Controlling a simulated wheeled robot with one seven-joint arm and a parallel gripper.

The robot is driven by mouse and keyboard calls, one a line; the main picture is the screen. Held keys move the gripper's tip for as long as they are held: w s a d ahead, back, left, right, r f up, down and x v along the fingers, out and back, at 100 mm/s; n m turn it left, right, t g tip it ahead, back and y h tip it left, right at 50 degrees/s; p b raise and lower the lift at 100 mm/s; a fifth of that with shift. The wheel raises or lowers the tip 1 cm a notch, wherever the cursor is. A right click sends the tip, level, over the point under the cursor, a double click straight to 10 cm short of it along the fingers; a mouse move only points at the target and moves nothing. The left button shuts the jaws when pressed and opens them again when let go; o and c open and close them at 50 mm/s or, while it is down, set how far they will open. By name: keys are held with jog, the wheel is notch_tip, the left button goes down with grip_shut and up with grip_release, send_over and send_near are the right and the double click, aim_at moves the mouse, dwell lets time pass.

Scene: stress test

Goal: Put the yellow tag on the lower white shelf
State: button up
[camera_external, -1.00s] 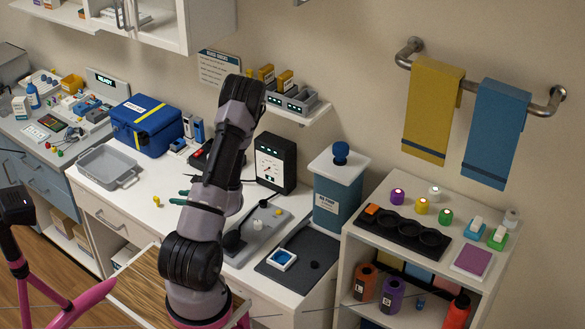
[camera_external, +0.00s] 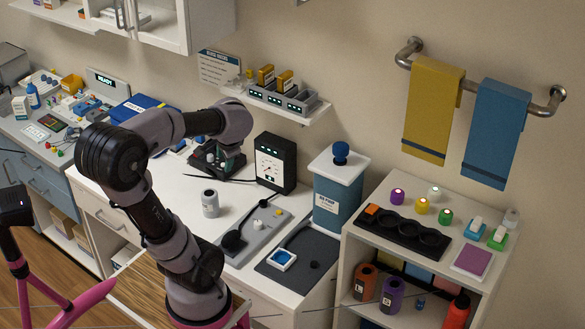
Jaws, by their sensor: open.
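I cannot tell which of these, if any, is the yellow tag. My gripper (camera_external: 222,168) is open, low over the back of the white counter (camera_external: 186,222), below and left of the wall shelf. Its fingertips are small and dark here, and nothing shows clearly between them.
A grey-white cylinder (camera_external: 210,204) stands on the counter in front of my gripper. A black gauge box (camera_external: 275,162) and a blue canister (camera_external: 338,190) stand to the right. The blue case (camera_external: 140,106) is partly behind my arm. The right shelf unit (camera_external: 385,262) holds several small items.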

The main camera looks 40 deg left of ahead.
jog(key=shift+o, duration=0.6)
jog(key=s+d+r+t+h, duration=0.3)
jog(key=d+r, duration=0.2)
jog(key=d, duration=0.3)
jog(key=shift+r+t, duration=0.2)
jog(key=shift+t, duration=0.1)
